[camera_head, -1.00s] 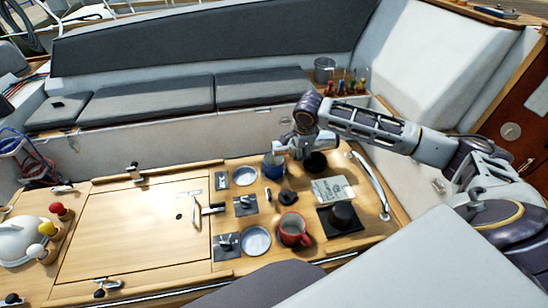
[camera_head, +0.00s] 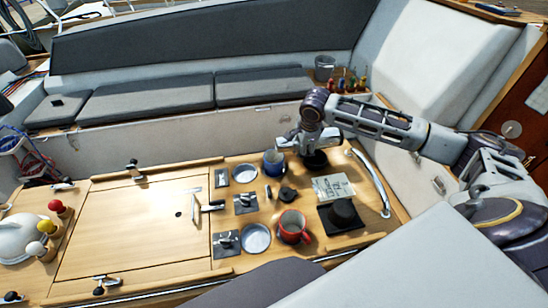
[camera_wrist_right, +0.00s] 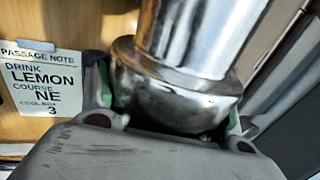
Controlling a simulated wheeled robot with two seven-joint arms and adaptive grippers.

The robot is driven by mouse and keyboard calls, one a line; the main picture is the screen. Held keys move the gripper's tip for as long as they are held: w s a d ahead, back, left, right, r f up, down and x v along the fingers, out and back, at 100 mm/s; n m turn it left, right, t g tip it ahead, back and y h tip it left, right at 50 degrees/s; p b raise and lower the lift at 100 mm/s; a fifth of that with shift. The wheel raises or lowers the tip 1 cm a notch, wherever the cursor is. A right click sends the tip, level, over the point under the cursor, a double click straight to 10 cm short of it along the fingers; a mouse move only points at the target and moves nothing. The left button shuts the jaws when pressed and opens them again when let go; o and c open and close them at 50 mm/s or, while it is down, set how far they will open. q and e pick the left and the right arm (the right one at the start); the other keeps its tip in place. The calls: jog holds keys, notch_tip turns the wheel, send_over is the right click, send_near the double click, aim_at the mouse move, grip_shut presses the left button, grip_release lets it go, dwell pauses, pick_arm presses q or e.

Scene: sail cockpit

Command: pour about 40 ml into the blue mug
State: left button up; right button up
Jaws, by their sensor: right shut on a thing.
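The blue mug (camera_head: 269,166) stands upright on the wooden table in the head view, its open top showing. My right gripper (camera_head: 308,140) is just above and to the right of it. In the right wrist view this gripper (camera_wrist_right: 172,100) is shut on a shiny metal flask (camera_wrist_right: 190,35). In the head view the flask (camera_head: 286,142) shows only as a small pale shape near the mug's rim; I cannot tell its exact tilt. No liquid stream is visible, and the level inside the mug cannot be made out. My left gripper is not in view.
A red mug (camera_head: 291,231) stands nearer, beside a grey dish (camera_head: 256,239). A paper note (camera_head: 333,188) lies to the right; the wrist view reads "LEMON". A black object (camera_head: 342,212) sits on a dark mat. A metal rail (camera_head: 371,180) edges the table's right side.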

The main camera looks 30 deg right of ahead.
jog(key=shift+d+r+p, duration=0.1)
jog(key=shift+r+p, duration=0.05)
jog(key=shift+p, duration=0.15)
jog(key=shift+s+d+h, duration=0.1)
jog(key=shift+d+h, duration=0.05)
jog(key=shift+h, duration=0.15)
dwell(0.7)
jog(key=shift+f+b, duration=0.2)
jog(key=shift+b, duration=0.5)
jog(key=f+y+b, duration=0.1)
jog(key=y+b, duration=0.1)
jog(key=b, duration=0.2)
jog(key=shift+f+t+b, duration=0.1)
jog(key=shift+t+b, duration=0.2)
jog(key=shift+b, duration=0.05)
jog(key=shift+a+y+b, duration=0.2)
jog(key=shift+y+b, duration=0.1)
jog(key=shift+b, duration=0.05)
jog(key=shift+w+a+r+m+t+y+b, duration=0.15)
jog(key=shift+a+r+y+b, duration=0.15)
jog(key=shift+r+b, duration=0.3)
jog(key=shift+w+a+r+m+t+y+b, duration=0.15)
jog(key=shift+r+y+b, duration=0.25)
jog(key=shift+b, duration=0.4)
jog(key=shift+a+r+p, duration=0.1)
jog(key=shift+r+p, duration=0.15)
jog(key=shift+p, duration=0.1)
